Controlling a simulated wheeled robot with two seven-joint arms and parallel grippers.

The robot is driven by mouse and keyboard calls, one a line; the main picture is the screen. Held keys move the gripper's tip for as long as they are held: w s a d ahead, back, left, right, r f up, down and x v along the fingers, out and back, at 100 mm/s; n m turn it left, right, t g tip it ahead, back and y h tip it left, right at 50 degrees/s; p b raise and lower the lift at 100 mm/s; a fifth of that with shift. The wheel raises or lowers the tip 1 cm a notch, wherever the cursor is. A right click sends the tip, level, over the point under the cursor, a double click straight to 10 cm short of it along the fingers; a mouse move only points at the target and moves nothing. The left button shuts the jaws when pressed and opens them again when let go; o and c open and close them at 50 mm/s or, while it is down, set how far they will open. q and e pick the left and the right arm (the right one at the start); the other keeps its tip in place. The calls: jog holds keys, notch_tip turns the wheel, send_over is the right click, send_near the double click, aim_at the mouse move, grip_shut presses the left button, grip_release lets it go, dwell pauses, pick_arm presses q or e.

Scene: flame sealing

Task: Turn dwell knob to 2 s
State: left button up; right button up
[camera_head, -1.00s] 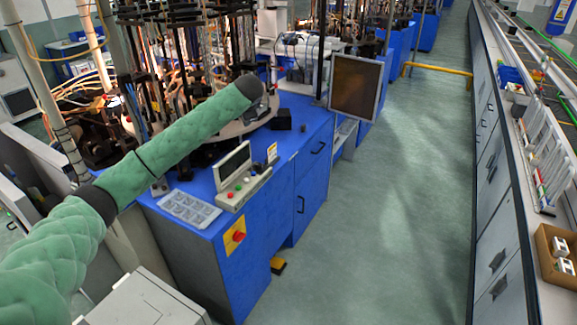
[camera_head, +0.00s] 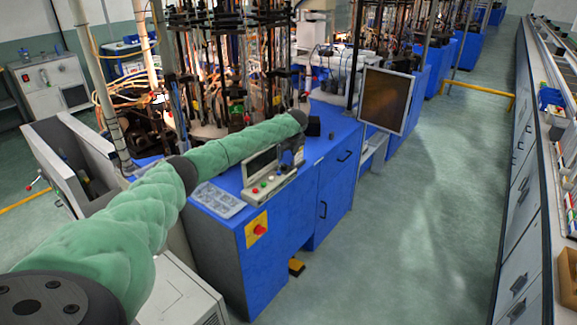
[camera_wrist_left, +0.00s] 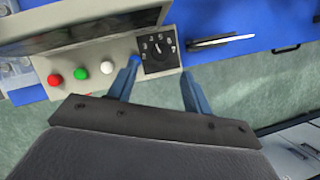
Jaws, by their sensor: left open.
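The dwell knob (camera_wrist_left: 158,50) is a small dark knob on a square black dial plate with white figures, at the right end of a grey control box (camera_wrist_left: 88,91). Its exact setting is too small to read surely. My left gripper (camera_wrist_left: 159,87) is open, its two blue fingers spread either side of the dial in the left wrist view, empty between. The left fingertip is close to the dial's left edge; I cannot tell whether it touches. My right gripper is out of view.
Red (camera_wrist_left: 55,80), green (camera_wrist_left: 81,73) and white (camera_wrist_left: 107,67) buttons lie left of the dial. The box's display (camera_head: 260,165) stands behind them. A red emergency knob on a yellow plate (camera_head: 256,229) is on the cabinet front. A monitor (camera_head: 386,99) stands farther right.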

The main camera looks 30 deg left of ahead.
aim_at(285, 165)
pick_arm(q)
jog(key=shift+m, duration=0.3)
jog(key=p+x, duration=0.2)
jog(key=x, duration=0.5)
jog(key=shift+w+f, duration=0.1)
jog(key=shift+f, duration=0.1)
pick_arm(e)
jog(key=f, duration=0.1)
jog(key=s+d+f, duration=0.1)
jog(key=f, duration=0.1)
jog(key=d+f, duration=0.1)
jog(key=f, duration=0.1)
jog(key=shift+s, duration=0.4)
pick_arm(q)
jog(key=c, duration=1)
